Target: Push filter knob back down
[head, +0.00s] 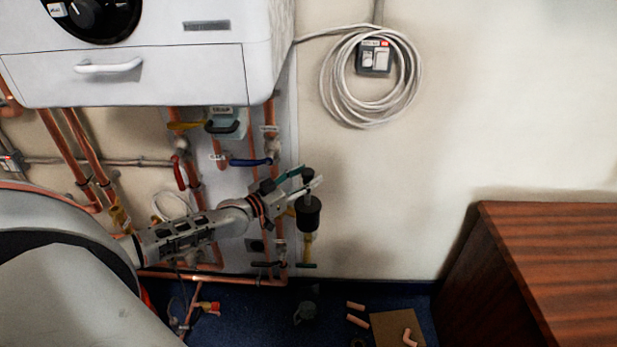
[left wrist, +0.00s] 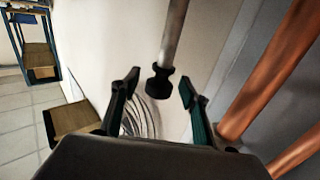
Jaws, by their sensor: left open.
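The filter is a dark, cup-shaped body (head: 308,214) on the pipework below the white boiler in the head view. A small black knob (head: 308,173) shows above it. In the left wrist view the black knob (left wrist: 158,82) sits at the end of a grey rod (left wrist: 172,32). My left gripper (head: 304,181) is open at the top of the filter, its fingers partly covering the gap between knob and body. In the left wrist view its two fingers (left wrist: 159,78) stand on either side of the knob, with gaps visible. I cannot tell the depth between them. My right gripper is not in view.
Copper pipes (left wrist: 262,85) run close beside the left gripper. A blue valve lever (head: 250,162) is just above it. The white boiler (head: 130,70) overhangs. A coiled cable (head: 340,92) hangs on the wall. A wooden cabinet (head: 540,260) stands at right; the wall between is bare.

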